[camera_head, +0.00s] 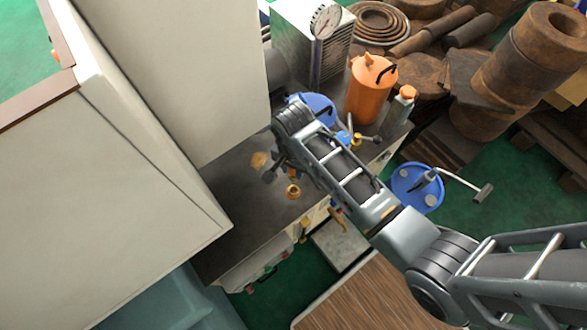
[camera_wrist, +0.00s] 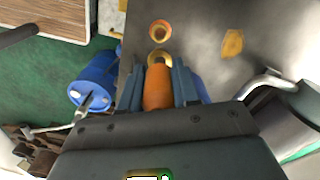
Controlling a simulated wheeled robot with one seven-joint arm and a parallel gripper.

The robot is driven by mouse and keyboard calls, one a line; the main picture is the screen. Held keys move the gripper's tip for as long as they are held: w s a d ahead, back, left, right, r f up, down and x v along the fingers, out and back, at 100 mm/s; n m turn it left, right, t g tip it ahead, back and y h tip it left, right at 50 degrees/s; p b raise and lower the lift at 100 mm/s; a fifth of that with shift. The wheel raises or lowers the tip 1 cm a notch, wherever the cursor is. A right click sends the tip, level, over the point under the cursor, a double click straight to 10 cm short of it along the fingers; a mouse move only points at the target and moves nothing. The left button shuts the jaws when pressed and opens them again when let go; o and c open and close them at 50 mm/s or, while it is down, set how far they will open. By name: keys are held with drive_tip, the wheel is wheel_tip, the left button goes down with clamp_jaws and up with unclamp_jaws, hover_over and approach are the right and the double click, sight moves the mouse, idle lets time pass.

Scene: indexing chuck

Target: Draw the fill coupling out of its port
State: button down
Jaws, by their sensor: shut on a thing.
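In the wrist view my gripper (camera_wrist: 158,86) is shut on an orange coupling body (camera_wrist: 158,92), with a dark finger on each side. A brass ring (camera_wrist: 160,55) shows at the coupling's far end; I cannot tell whether the coupling is seated in it or clear of it. Another round brass fitting (camera_wrist: 160,31) with an orange-brown inside stands just beyond, apart from the fingers. In the head view my arm hides most of the gripper, and a brass fitting (camera_head: 293,191) shows on the dark bench top beside it.
The dark bench (camera_head: 235,215) has a tall pale cabinet (camera_head: 180,70) at its left. An orange canister (camera_head: 370,88) and a grey box with a gauge (camera_head: 311,45) stand at the back. A blue drum (camera_head: 407,183) with a handled tool stands on the green floor at right.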

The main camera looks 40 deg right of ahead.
drive_tip(key=shift+r, duration=3.3)
